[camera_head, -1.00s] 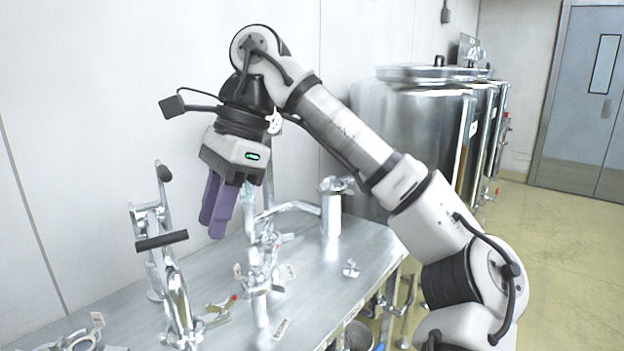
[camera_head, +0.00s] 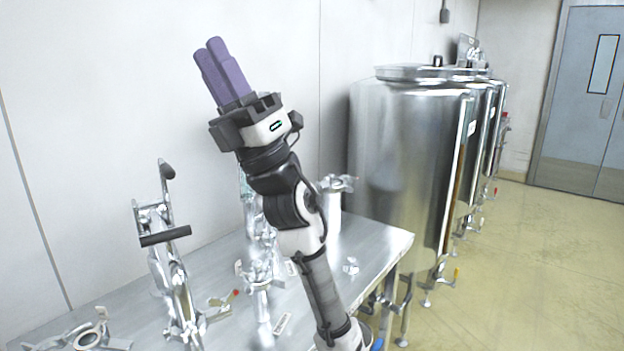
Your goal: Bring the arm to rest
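My gripper (camera_head: 216,52) is raised high above the metal table (camera_head: 375,240), in front of the white wall. Its purple fingers point up and slightly left, and they stand close to each other. I cannot tell whether a gap remains between them, and no object shows at their tips. My arm (camera_head: 315,260) rises from the lower middle of the view and covers part of the table and its fittings.
On the table stand a metal clamp-like fitting with a black handle (camera_head: 165,237), a pipe assembly (camera_head: 258,270) behind my arm, and a ring-shaped part (camera_head: 88,338). Large steel tanks (camera_head: 400,150) stand at the right. The floor (camera_head: 540,260) at far right is clear.

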